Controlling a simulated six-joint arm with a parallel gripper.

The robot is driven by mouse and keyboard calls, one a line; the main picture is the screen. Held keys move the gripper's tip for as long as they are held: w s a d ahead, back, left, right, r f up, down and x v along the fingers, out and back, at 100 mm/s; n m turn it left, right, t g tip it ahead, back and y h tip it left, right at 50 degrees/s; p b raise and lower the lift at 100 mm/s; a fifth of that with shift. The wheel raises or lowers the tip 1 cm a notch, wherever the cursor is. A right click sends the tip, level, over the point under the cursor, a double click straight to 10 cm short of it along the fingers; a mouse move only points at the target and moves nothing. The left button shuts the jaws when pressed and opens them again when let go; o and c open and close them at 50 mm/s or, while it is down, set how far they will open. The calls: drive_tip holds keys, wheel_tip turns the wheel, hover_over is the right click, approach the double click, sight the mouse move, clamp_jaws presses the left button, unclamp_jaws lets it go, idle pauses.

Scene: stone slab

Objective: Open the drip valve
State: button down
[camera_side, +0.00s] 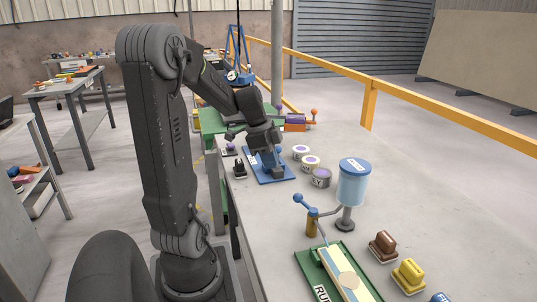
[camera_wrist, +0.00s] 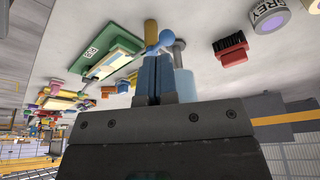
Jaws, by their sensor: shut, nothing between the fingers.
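The drip valve has a blue ball-ended lever (camera_side: 303,202) on a brass post (camera_side: 312,224) and stands on the slab. A tube runs from it to a light-blue water tank (camera_side: 353,188) with a blue lid. My gripper (camera_side: 268,160) is shut and empty, over the blue tray, well behind the valve and apart from it. In the wrist view, my blue fingers (camera_wrist: 154,76) are together. The valve's blue ball (camera_wrist: 166,37) and brass post (camera_wrist: 151,31) show beyond their tips, and the tank (camera_wrist: 183,84) is partly hidden behind them.
A green board (camera_side: 308,261) with a pale slab lies below the valve. Brown (camera_side: 383,246) and yellow (camera_side: 409,276) blocks stand at right. The blue tray (camera_side: 280,175) is under my gripper.

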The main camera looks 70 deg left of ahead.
sight(299, 194)
drive_tip(key=c, duration=1.8)
unclamp_jaws()
drive_tip(key=shift+v, duration=0.85)
drive_tip(key=o, duration=0.9)
drive_tip(key=w+m+g, duration=0.1)
drive_tip(key=w, duration=0.2)
drive_tip(key=w+d+m+g, duration=0.1)
drive_tip(key=w+m+g, duration=0.1)
drive_tip(key=w, duration=0.1)
drive_tip(key=w+d+r+m+g, duration=0.1)
drive_tip(key=w+m, duration=0.1)
drive_tip(key=w, duration=0.1)
drive_tip(key=shift+w+r+g, duration=0.15)
drive_tip(key=shift+w+g, duration=0.1)
drive_tip(key=shift+g, duration=0.15)
drive_tip(key=shift+o, duration=0.4)
drive_tip(key=shift+w+d+m, duration=0.1)
drive_tip(key=shift+w+m, duration=0.1)
drive_tip(key=shift+m, duration=0.1)
drive_tip(key=x, duration=1.3)
drive_tip(key=shift+f, duration=0.4)
drive_tip(key=shift+c, duration=0.3)
clamp_jaws()
